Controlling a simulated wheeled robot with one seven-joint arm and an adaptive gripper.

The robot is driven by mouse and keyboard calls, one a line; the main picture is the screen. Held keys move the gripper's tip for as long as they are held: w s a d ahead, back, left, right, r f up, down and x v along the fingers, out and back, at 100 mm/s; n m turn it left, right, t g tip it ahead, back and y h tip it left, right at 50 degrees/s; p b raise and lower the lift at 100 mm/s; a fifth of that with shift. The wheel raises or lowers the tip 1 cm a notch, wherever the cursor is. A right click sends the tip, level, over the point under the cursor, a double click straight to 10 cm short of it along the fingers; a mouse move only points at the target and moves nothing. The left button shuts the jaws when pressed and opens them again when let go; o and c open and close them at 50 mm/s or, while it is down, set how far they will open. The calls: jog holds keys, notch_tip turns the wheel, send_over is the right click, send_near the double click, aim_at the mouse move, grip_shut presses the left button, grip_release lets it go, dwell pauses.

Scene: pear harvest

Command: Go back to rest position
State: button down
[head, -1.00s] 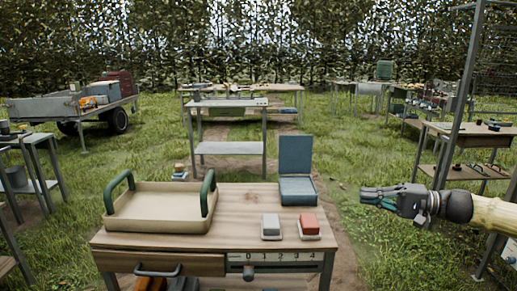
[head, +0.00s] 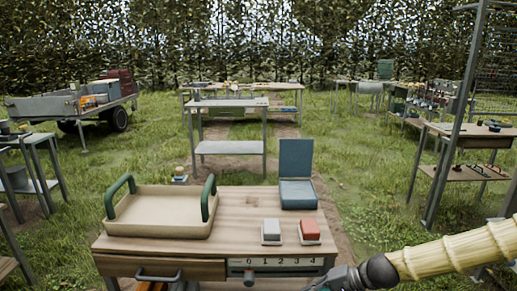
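My gripper (head: 335,281) is low at the bottom edge of the head view, just in front of the right front corner of the wooden workbench (head: 240,205). Its fingers are mostly cut off by the frame edge and the bench front, so I cannot see whether they are open or shut. My arm comes in from the right, sloping down to the left.
A tall metal rack post (head: 455,115) and a side table (head: 468,172) stand at right. Grass right of the bench is free.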

jog(key=s+f+n+g+h+p, duration=0.1)
jog(key=s+f+g+h+p, duration=0.3)
jog(key=s+f, duration=1.3)
jog(key=s+d+f+n+h, duration=0.1)
jog(key=s+d+n+h, duration=0.1)
jog(key=s, duration=0.6)
jog(key=s+d+f+n+t+h, duration=0.1)
jog(key=s+d+h, duration=0.3)
jog(key=s, duration=0.5)
jog(key=shift+d+f+n+p, duration=0.45)
jog(key=shift+d+f+n, duration=0.3)
jog(key=shift+d, duration=0.4)
jog(key=shift+s, duration=0.15)
